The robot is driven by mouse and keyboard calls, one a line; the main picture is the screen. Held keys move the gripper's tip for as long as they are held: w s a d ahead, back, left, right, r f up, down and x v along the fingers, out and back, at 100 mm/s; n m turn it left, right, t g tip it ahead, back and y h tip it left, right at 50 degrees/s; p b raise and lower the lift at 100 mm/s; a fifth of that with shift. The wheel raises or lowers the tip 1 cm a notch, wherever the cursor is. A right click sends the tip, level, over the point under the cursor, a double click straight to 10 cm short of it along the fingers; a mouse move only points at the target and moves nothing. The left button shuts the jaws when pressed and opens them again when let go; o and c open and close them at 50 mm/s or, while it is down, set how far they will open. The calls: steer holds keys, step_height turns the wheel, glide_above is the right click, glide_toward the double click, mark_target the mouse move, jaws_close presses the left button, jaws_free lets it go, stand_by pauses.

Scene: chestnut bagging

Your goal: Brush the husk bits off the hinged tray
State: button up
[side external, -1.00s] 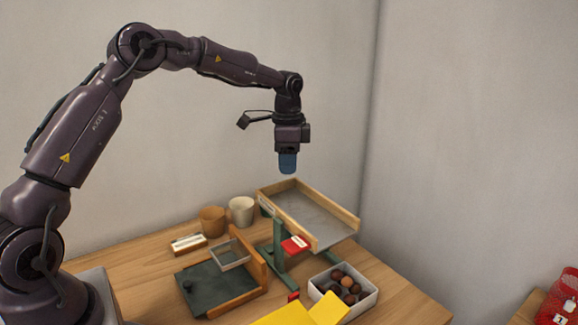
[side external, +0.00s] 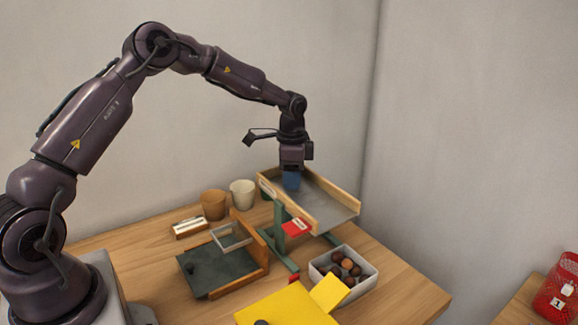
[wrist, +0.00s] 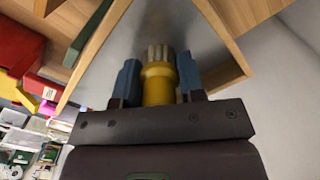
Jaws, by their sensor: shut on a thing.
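The hinged tray (side external: 325,205) has a grey metal floor and wooden side rails. It stands raised on a green stand (side external: 279,240) at the back right of the table. My gripper (side external: 291,182) is low over the tray's back left part, with its fingertips behind the near rail. In the wrist view my gripper (wrist: 158,85) has its blue fingers on both sides of a brush with a yellow handle (wrist: 158,84) and pale bristles (wrist: 159,53). The bristles point toward the tray floor; I cannot tell whether they touch it. I cannot make out any husk bits.
A white box (side external: 343,274) of chestnuts stands below the tray. A dark board with a wooden edge (side external: 222,270), a brown cup (side external: 213,204), a white cup (side external: 242,193) and a yellow piece (side external: 285,308) are also on the table. A red net bag (side external: 555,295) lies far right.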

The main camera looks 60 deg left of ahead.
mark_target(309, 200)
steer(key=shift+d, duration=3.4)
steer(key=shift+a, duration=3.95)
steer(key=shift+a+r, duration=0.1)
steer(key=shift+r, duration=3.9)
steer(key=shift+f, duration=0.15)
